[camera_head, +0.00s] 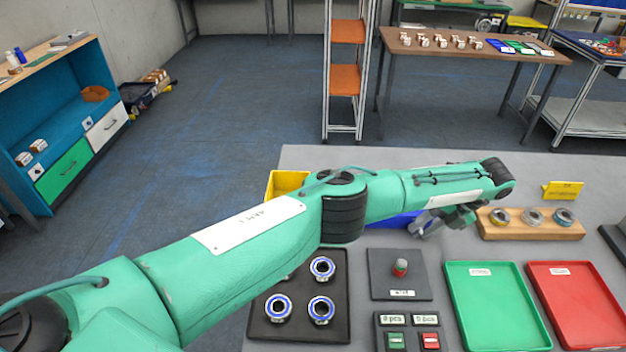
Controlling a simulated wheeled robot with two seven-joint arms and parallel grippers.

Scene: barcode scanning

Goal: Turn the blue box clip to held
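A blue box (398,221) sits on the grey table, mostly hidden behind my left arm; only a strip of its blue side shows. No clip on it can be made out. My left arm reaches across the picture from the lower left, and my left gripper (425,227) points down at the right end of the blue box's visible strip. Whether its fingers touch the box, or are open or shut, cannot be told. My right gripper is not in view.
A yellow box (285,184) stands left of the arm. A wooden holder (492,230) with 3 rings stands right.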

